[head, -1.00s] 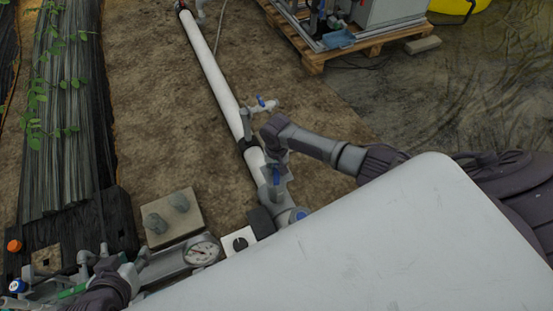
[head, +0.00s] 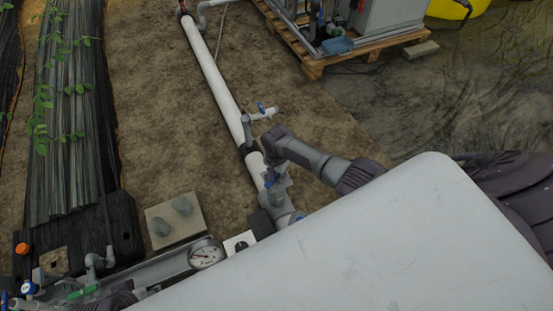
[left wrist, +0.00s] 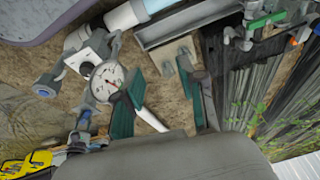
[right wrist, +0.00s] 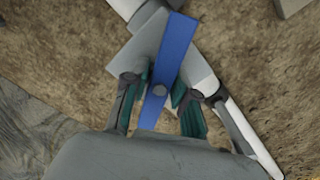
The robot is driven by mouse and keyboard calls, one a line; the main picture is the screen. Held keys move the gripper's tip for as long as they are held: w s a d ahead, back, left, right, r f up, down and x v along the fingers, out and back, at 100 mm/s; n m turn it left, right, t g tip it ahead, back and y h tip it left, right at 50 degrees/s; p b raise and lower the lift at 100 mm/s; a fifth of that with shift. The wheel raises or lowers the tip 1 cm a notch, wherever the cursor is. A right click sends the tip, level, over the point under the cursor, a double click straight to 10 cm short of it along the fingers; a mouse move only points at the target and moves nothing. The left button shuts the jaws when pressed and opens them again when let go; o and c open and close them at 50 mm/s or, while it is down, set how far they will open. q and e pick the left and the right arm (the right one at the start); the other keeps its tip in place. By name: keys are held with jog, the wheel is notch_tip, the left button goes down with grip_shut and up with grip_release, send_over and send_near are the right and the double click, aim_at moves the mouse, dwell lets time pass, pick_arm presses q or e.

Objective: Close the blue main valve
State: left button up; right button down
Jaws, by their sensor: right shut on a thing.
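The blue main valve has a long blue handle (right wrist: 168,65) on a grey body (right wrist: 148,47), set in a white pipe. The handle lies at an angle to the pipe in the right wrist view. My right gripper (right wrist: 160,90) is shut on the handle, with one finger on each side of it. My left gripper (left wrist: 168,82) is open and empty above the ground near a pressure gauge (left wrist: 107,80). In the head view it is mostly hidden at the bottom left.
A smaller blue-handled tap (head: 264,110) stands farther along the white pipe (head: 213,68). A concrete slab (head: 174,222) lies left of the pipe beside a metal channel (head: 170,268). A pallet (head: 312,67) with equipment stands at the back. Bare soil flanks the pipe.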

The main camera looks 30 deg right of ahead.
pick_arm(q)
notch_tip(320, 180, down, 9)
jog(key=p, duration=0.2)
jog(key=shift+w+d+f+g, duration=0.15)
jog(key=shift+w+f+g, duration=0.05)
jog(key=shift+w+g, duration=0.15)
pick_arm(e)
jog(key=m, duration=0.7)
jog(key=shift+m, duration=0.3)
jog(key=c, duration=0.8)
grip_release()
jog(key=shift+c, duration=0.2)
